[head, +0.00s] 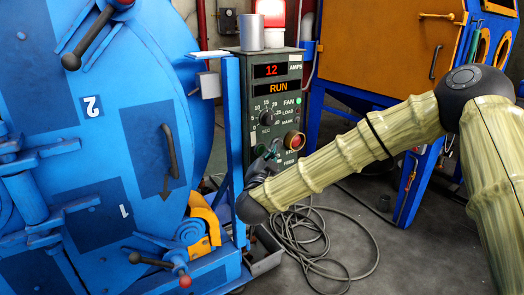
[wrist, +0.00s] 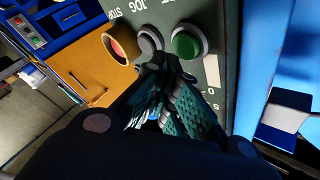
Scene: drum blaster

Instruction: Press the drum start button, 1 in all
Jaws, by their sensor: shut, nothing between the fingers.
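The control panel (head: 273,98) is a dark green box with lit displays reading "12" and "RUN". In the wrist view a green button (wrist: 187,42) sits beside a grey button (wrist: 149,40) near the word JOG. A red button (wrist: 120,45) in a yellow housing is near the word STOP; it also shows in the head view (head: 295,142). My gripper (wrist: 160,62) is shut and empty, its tips just below the grey and green buttons in the picture. I cannot tell whether they touch. In the head view my gripper (head: 268,156) is at the panel's lower front, partly hidden by my arm.
A large blue drum machine (head: 120,110) stands close on the left, with a blue post (head: 232,140) beside the panel. A red lamp (head: 271,12) glows above the panel. A coiled cable (head: 335,245) lies on the floor. A yellow cabinet (head: 385,45) stands right.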

